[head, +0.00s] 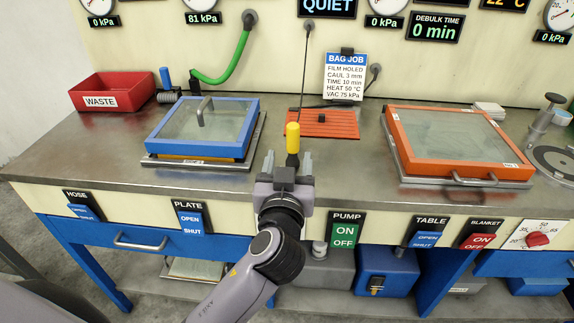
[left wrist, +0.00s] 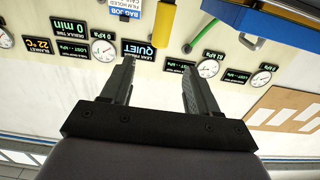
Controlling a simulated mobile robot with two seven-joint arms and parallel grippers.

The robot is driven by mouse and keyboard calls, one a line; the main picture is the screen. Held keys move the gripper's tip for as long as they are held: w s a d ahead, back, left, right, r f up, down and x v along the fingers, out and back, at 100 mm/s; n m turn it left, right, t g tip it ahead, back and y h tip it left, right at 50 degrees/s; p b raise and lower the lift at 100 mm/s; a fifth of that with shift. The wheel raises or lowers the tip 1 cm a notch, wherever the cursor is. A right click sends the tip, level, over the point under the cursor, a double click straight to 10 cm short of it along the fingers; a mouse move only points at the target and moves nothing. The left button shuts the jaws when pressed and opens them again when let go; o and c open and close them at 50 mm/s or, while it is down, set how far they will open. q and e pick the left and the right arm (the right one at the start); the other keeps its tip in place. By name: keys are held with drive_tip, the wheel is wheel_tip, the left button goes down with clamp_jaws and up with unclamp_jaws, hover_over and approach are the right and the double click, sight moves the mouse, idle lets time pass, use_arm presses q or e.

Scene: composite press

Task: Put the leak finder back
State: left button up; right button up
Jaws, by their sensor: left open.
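The leak finder (head: 293,138) looks to be the yellow-handled tool with a dark lower part, standing about upright over the steel bench near its front edge. Its yellow handle also shows in the left wrist view (left wrist: 165,22), lying between the lines of my fingers and a little beyond their tips. My left gripper (head: 287,160) is open, one finger on each side of the tool, and not closed on it. Whether the tool's lower end touches the bench is hidden. An orange ribbed mat (head: 335,127) lies behind it. My right gripper is not in view.
A blue-framed glass lid (head: 200,148) is to the left and an orange-framed one (head: 460,172) to the right. A red waste bin (head: 130,88) stands at the back left. A thin cable (head: 304,65) hangs from the wall. Bare steel lies between the mat and the orange frame.

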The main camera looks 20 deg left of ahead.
use_arm(q)
drive_tip(key=shift+f, duration=0.1)
drive_tip(key=s+a+f+m+g+h, duration=0.15)
drive_tip(key=s+f, duration=0.25)
drive_tip(key=f, duration=0.5)
drive_tip(key=s+f+m+g+h, duration=0.3)
drive_tip(key=s+f, duration=0.2)
drive_tip(key=f, duration=0.5)
drive_tip(key=s+a+f+g+h, duration=0.2)
drive_tip(key=s+f, duration=0.7)
drive_tip(key=s, duration=0.3)
drive_tip(key=shift+s+a+m, duration=0.2)
drive_tip(key=shift+a+m, duration=0.2)
drive_tip(key=shift+m, duration=0.05)
